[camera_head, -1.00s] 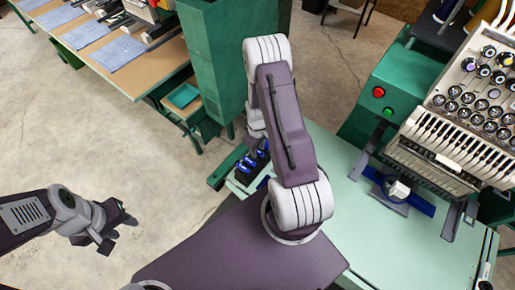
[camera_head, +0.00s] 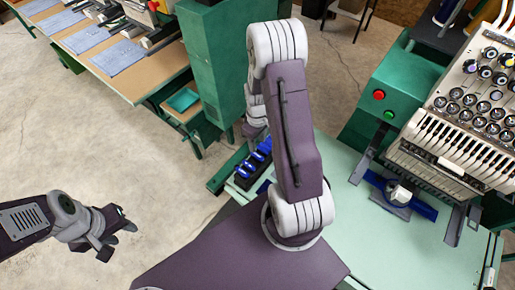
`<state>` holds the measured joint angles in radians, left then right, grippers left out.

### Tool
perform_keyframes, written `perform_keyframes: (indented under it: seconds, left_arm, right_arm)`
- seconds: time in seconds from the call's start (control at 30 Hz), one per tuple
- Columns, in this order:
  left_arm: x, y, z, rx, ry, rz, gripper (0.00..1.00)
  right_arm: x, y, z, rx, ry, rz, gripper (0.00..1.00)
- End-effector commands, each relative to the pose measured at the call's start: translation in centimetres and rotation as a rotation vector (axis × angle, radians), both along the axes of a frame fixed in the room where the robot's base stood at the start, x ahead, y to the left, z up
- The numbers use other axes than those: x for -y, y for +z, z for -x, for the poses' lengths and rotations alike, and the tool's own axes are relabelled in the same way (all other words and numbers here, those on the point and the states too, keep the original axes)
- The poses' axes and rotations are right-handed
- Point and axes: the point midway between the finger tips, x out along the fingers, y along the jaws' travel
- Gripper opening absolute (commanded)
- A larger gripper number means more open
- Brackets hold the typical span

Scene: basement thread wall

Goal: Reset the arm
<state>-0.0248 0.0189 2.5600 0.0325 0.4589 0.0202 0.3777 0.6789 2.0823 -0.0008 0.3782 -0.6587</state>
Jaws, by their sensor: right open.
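My left gripper (camera_head: 120,236) hangs over bare floor at the lower left, with its arm coming in from the left edge. Its fingers are small and at an angle, and I cannot see anything held. My right arm (camera_head: 290,125) rises from the bottom centre and bends at its elbow near the top. Its grey wrist end (camera_head: 254,130) shows just left of the upper link, beside the green cabinet. The right fingertips are mostly hidden behind the arm; the jaws are open.
A green cabinet (camera_head: 212,70) stands behind. Floor at left is clear.

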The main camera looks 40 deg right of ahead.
Motion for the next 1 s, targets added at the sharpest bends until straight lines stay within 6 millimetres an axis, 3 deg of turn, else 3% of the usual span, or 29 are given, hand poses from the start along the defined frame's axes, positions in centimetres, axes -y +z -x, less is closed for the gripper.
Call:
perform_keyframes:
  seconds: [0.13, 0.47, 0.57, 0.67, 0.83, 0.9, 1.0]
  left_arm:
    - [0.0, -0.1, 0.0, 0.000, 0.000, 0.000, 0.40]
    - [0.0, -0.2, 0.0, 0.000, 0.000, 0.000, 0.40]
    - [0.0, -0.9, 0.0, 0.000, 0.000, 0.000, 0.40]
    - [0.0, -2.1, 0.0, 0.000, 0.000, 0.000, 0.40]
    - [0.0, -3.2, 0.0, 0.000, 0.000, 0.000, 0.40]
    - [0.0, -3.3, 0.0, 0.000, 0.000, 0.000, 0.40]
    - [0.0, -3.1, 0.0, 0.000, 0.000, 0.000, 0.40]
  right_arm:
    - [0.0, 0.9, 0.1, -0.001, 0.000, -0.001, 0.43]
    - [-0.3, 0.8, -0.1, -0.001, 0.010, -0.001, 0.43]
    - [-2.0, 2.4, -2.2, 0.059, 0.077, 0.022, 0.43]
    - [-6.1, 5.6, -2.8, 0.142, 0.188, 0.039, 0.43]
    - [-12.3, 8.7, 2.2, 0.192, 0.119, 0.004, 0.43]
    - [-13.3, 8.8, 5.3, 0.171, -0.006, -0.018, 0.43]
    - [-13.1, 8.0, 8.1, 0.105, -0.188, -0.028, 0.43]
